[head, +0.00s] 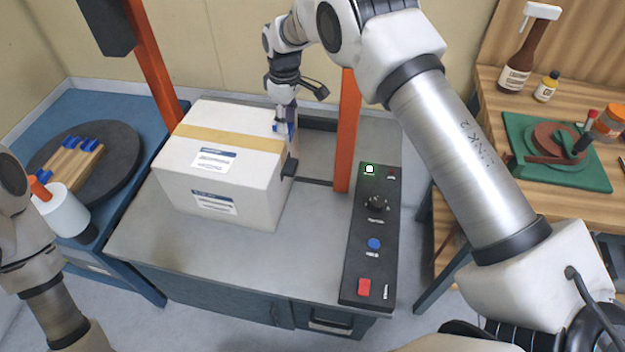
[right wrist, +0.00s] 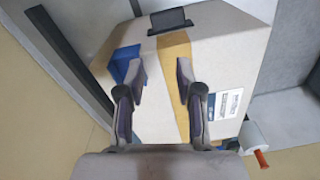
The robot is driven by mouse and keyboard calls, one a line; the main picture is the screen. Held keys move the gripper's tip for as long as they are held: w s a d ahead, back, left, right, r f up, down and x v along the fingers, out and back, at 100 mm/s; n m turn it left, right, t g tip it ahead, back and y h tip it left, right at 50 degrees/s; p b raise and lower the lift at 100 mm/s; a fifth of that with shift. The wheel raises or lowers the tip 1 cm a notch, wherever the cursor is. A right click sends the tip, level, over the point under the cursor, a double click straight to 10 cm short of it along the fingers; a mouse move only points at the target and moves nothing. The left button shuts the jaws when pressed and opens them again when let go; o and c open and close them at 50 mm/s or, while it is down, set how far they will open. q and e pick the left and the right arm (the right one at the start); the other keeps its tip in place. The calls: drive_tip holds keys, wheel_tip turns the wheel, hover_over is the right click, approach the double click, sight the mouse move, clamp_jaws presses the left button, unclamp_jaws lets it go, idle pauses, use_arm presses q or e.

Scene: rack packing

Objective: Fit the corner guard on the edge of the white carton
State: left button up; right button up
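The white carton (head: 225,165) stands on the grey machine table, tan tape running across its top; it fills the middle of the right wrist view (right wrist: 225,60). A blue corner guard (head: 284,129) is at the carton's top right edge, beside the tape's end. In the right wrist view the guard (right wrist: 127,63) lies against the carton, left of the tape; I cannot tell if it sits fully on the edge. My right gripper (right wrist: 159,75) is open, its fingers apart, the left fingertip close to the guard; contact is unclear. My left gripper is out of view.
Orange posts (head: 348,130) flank the table. A control panel (head: 370,240) with buttons is at its right. Several blue pieces on wood (head: 70,165) lie on a dark disc at left, near a white roll (head: 62,210). A wooden bench (head: 480,140) stands right.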

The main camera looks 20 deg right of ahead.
drive_tip(key=s+f+m+b, duration=0.3)
drive_tip(key=s+m, duration=0.1)
drive_tip(key=s, duration=0.4)
drive_tip(key=s+f+m+b, duration=0.3)
drive_tip(key=s+m, duration=0.1)
drive_tip(key=s, duration=0.4)
drive_tip(key=shift+s+m, duration=0.25)
drive_tip(key=shift+m, duration=0.05)
